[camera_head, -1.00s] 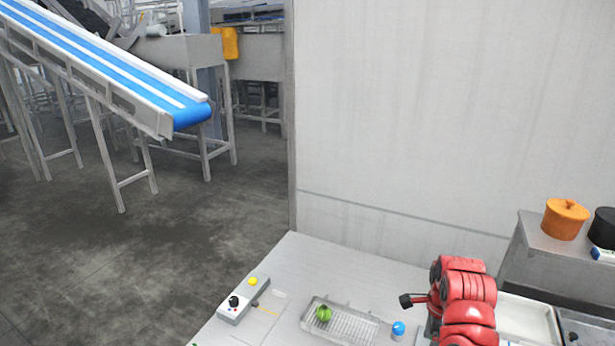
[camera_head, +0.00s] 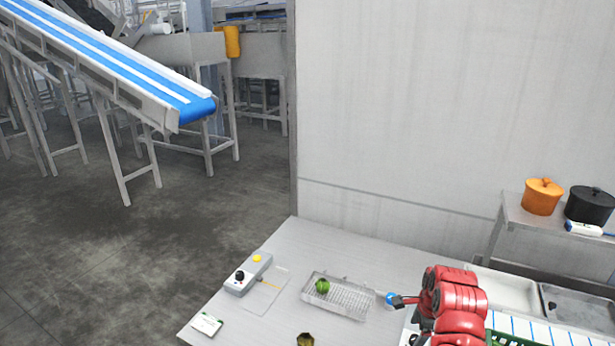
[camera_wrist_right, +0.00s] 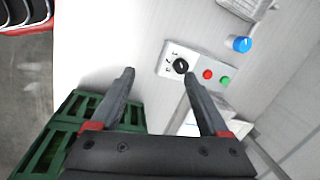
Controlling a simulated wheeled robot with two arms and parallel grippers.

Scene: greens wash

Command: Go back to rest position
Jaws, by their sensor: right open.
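My right gripper (camera_wrist_right: 158,80) is open and empty in the right wrist view, its two dark fingers apart above the pale worktop. In the head view my red right arm (camera_head: 450,305) stands at the lower right, over the right part of the worktop (camera_head: 345,258). A dark part at its end overlaps a blue knob (camera_head: 390,298). My left gripper is in neither view.
A wire tray (camera_head: 350,301) holds a green vegetable (camera_head: 322,286). A control box (camera_head: 247,274) stands left of it. The wrist view shows another box (camera_wrist_right: 190,67) with buttons, and a green crate (camera_wrist_right: 62,130). Pots (camera_head: 542,197) stand on a right shelf.

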